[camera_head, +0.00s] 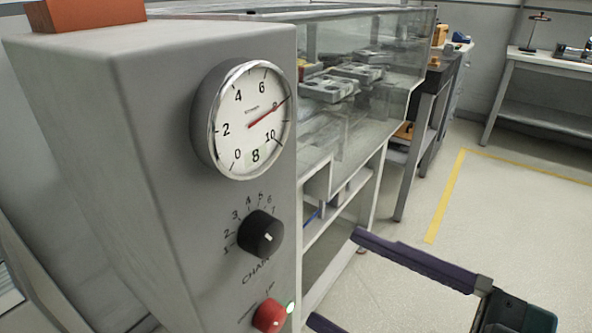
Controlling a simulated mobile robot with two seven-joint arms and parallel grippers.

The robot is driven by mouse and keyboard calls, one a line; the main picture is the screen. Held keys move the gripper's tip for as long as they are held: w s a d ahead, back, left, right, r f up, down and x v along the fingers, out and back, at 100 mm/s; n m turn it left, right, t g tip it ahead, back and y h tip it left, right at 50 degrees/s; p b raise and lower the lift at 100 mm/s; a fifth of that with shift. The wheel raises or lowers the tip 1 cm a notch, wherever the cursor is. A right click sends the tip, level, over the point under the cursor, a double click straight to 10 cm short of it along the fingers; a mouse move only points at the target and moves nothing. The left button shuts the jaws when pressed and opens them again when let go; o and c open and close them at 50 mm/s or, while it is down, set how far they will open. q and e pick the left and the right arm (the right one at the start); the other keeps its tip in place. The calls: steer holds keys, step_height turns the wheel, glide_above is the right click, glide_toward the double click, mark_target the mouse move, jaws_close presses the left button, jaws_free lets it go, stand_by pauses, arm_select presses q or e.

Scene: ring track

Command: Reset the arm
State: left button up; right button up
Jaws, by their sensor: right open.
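My right gripper (334,277) comes in from the lower right, with its two dark purple fingers spread apart. Nothing shows between the fingers. Its fingertips are to the right of a grey control box (120,130). I cannot tell how far they are from the box. My left gripper is not in view.
A glass-walled case (375,50) with grey parts inside stands behind the box. A dark bench (440,85) stands past it, and a grey table (540,65) at the far right. The pale floor at right, marked with a yellow line (445,195), is open.

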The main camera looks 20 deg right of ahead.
steer(key=shift+v, duration=1.15)
steer(key=w+d+r+m+g+h+p, duration=0.25)
steer(key=r+m+g+h+p, duration=0.2)
steer(key=m+h+p, duration=0.35)
steer(key=s+r+m+g+p, duration=0.2)
steer(key=s+r+g+p, duration=0.65)
steer(key=p, duration=0.25)
step_height(320, 180, up, 37)
steer(key=t+p, duration=0.1)
steer(key=p, duration=3.5)
steer(key=shift+s+d+h, duration=0.35)
steer(key=shift+h, duration=0.05)
